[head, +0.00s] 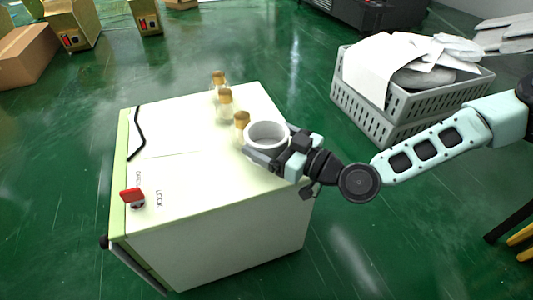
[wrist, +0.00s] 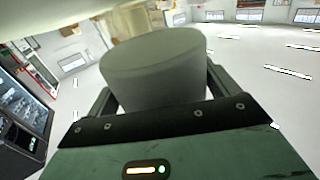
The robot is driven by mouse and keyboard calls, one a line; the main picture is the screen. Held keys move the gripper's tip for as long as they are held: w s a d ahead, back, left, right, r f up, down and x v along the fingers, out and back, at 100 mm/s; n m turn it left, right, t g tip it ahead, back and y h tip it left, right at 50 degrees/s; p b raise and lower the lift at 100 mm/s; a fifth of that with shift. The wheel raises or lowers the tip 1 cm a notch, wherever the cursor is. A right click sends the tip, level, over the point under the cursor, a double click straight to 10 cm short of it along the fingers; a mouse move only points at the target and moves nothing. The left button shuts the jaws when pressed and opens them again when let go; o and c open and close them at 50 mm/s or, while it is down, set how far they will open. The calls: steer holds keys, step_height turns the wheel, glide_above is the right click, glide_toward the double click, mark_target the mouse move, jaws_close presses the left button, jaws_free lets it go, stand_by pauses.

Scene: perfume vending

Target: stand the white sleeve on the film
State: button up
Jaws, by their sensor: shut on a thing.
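The white sleeve (head: 266,131) is a short, wide, open ring above the right edge of the white cabinet top in the head view. My gripper (head: 282,151) is shut on its near right side and holds it about upright. In the wrist view the sleeve (wrist: 155,72) fills the space between the two fingers of my gripper (wrist: 160,95). I cannot clearly make out the film; a faint thin line on the cabinet top may be its edge. Whether the sleeve touches the top is hard to tell.
Several gold-capped bottles (head: 225,103) stand in a row just left of and behind the sleeve. A grey crate (head: 360,104) stands right. The cabinet top's left middle is clear.

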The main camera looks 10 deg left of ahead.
steer(key=shift+f+b, duration=0.75)
steer(key=shift+f, duration=0.95)
steer(key=shift+f, duration=0.15)
steer(key=o, duration=0.8)
steer(key=shift+c, duration=0.2)
